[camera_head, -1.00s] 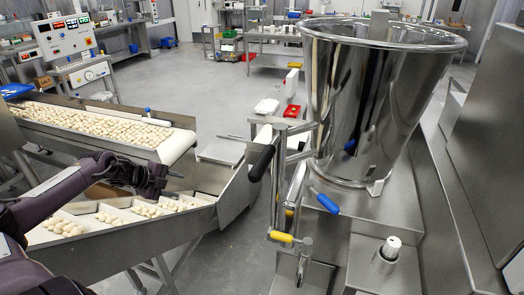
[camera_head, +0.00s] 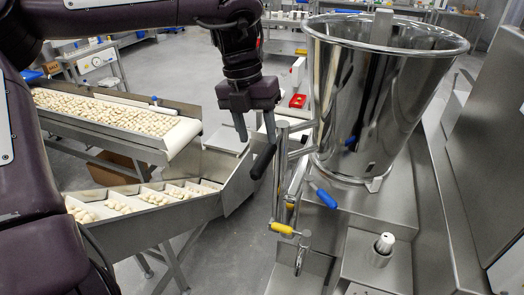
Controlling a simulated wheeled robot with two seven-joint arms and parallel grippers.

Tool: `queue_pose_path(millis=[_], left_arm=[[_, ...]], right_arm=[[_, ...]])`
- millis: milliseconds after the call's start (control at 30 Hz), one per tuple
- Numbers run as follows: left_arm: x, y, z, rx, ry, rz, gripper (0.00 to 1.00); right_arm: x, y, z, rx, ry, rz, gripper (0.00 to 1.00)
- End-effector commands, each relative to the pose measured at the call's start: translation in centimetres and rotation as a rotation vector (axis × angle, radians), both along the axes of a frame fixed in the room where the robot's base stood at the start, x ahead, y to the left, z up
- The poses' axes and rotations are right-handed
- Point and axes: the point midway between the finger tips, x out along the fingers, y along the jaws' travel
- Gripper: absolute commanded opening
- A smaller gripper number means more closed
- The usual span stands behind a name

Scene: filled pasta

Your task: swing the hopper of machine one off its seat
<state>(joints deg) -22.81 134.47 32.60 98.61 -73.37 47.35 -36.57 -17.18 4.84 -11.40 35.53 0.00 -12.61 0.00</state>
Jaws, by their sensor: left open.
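The hopper (camera_head: 372,95) is a large polished steel cone with a rolled rim, upright on the steel machine body (camera_head: 385,222) at the right. A steel hinge post with a bracket (camera_head: 281,170) stands at its left side. A black handle (camera_head: 263,161), a blue-gripped lever (camera_head: 327,198) and a yellow-gripped lever (camera_head: 282,229) are beside it. My left gripper (camera_head: 255,134) points down, fingers apart and empty, just above and beside the black handle. Its right finger is close to the post top; I cannot tell whether they touch. My right gripper is not in view.
A conveyor (camera_head: 180,140) and a sloped tray (camera_head: 232,190), both with filled pasta, stand at the left. A white-topped knob (camera_head: 384,243) rises from the machine at front. A tall steel housing (camera_head: 488,130) bounds the right. Open floor lies behind.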

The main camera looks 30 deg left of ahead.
Motion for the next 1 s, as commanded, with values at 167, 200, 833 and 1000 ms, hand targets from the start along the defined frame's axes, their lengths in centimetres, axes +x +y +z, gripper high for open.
queue_pose_path(millis=[167,200,833,1000], left_arm=[[0.1,-0.6,-2.9,-0.005,0.002,-0.001,0.47],[0.1,-0.7,-3.5,-0.005,0.002,0.000,0.47],[0.3,-1.1,-5.9,-0.003,-0.004,0.003,0.32],[0.3,-1.1,-5.9,-0.003,-0.004,0.003,0.10]], right_arm=[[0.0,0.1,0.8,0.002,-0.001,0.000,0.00],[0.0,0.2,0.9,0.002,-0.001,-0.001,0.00],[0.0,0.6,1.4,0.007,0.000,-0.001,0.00],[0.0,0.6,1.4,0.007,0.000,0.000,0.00]])
